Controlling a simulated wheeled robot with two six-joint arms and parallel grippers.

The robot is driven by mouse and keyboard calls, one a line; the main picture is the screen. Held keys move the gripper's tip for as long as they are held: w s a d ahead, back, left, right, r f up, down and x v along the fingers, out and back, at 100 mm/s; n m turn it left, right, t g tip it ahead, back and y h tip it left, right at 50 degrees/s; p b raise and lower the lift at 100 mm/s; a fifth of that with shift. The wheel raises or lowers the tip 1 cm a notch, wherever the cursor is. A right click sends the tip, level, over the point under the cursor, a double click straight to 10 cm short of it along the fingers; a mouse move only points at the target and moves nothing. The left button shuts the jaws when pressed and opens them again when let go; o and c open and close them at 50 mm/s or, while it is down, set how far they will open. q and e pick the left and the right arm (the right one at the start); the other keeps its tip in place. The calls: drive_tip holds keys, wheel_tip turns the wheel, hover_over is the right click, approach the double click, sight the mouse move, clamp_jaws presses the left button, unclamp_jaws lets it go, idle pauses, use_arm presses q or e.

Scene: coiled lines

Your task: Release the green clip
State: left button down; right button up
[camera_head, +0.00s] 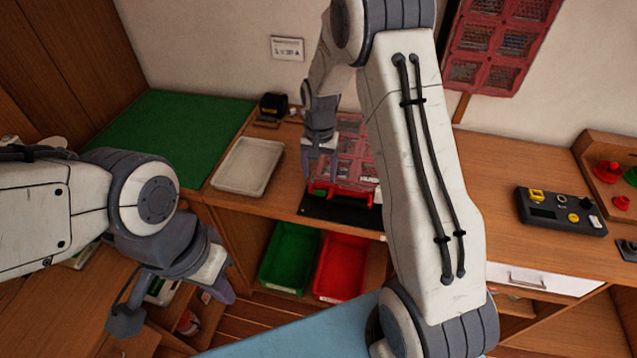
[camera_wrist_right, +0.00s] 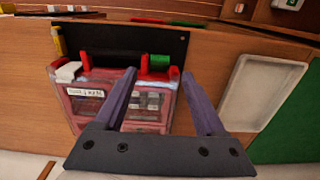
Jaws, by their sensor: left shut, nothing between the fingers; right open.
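The green clip (camera_wrist_right: 159,62) is a small block at the right end of the front edge of a red see-through case (camera_wrist_right: 143,110) in the right wrist view. A white clip (camera_wrist_right: 68,72) sits at the other end and stands out from the edge. The case (camera_head: 352,150) also shows in the head view, partly behind my right gripper (camera_head: 318,165). My right gripper is open, its fingers (camera_wrist_right: 162,85) apart over the case; I see nothing held. The green clip appears between the fingertips in the picture; contact cannot be told. My left gripper (camera_head: 228,293) is shut and empty, low at the left.
A black mat (camera_head: 340,211) lies at the case's front edge. A pale tray (camera_head: 247,166) and green mat (camera_head: 180,130) lie to the left. Green (camera_head: 289,257) and red (camera_head: 340,267) bins stand below the counter. A control box (camera_head: 560,211) is at the right.

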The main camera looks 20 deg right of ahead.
sight(319, 193)
wheel_tip(319, 193, down, 6)
drive_tip(key=shift+f+p, duration=0.1)
drive_tip(key=shift+p, duration=0.6)
clamp_jaws()
drive_tip(key=shift+s+a+f+t+h+b, duration=0.15)
drive_tip(key=shift+s+f+t+h+b, duration=0.2)
drive_tip(key=shift+b, duration=0.75)
drive_tip(key=shift+w+r, duration=0.1)
drive_tip(key=shift+r, duration=0.1)
unclamp_jaws()
